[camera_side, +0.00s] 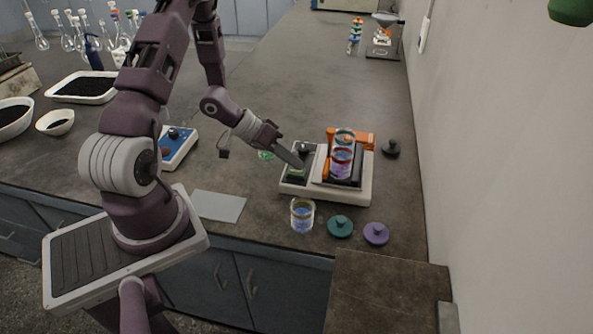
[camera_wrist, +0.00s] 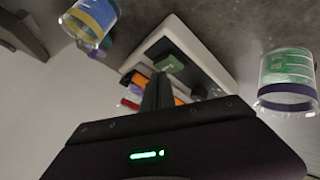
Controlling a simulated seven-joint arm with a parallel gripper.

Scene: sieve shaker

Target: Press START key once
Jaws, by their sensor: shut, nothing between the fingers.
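The sieve shaker (camera_side: 350,192) is a white base with a dark control panel at its left and a stack of clear sieves (camera_side: 342,160) held by orange parts at its right. A green key (camera_wrist: 170,62) shows on the dark panel in the wrist view; I take it as START, though no label is readable. My gripper (camera_side: 299,165) reaches down from the upper left with its fingers together and empty, tips over the panel. In the wrist view the fingers (camera_wrist: 158,90) end just short of the green key in the picture. I cannot tell whether they touch it.
A clear cup with a blue band (camera_side: 302,215), a teal lid (camera_side: 340,226) and a purple lid (camera_side: 376,233) stand in front of the shaker. A black knobbed piece (camera_side: 391,148) is at its right. A blue-and-white device (camera_side: 178,147) lies left.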

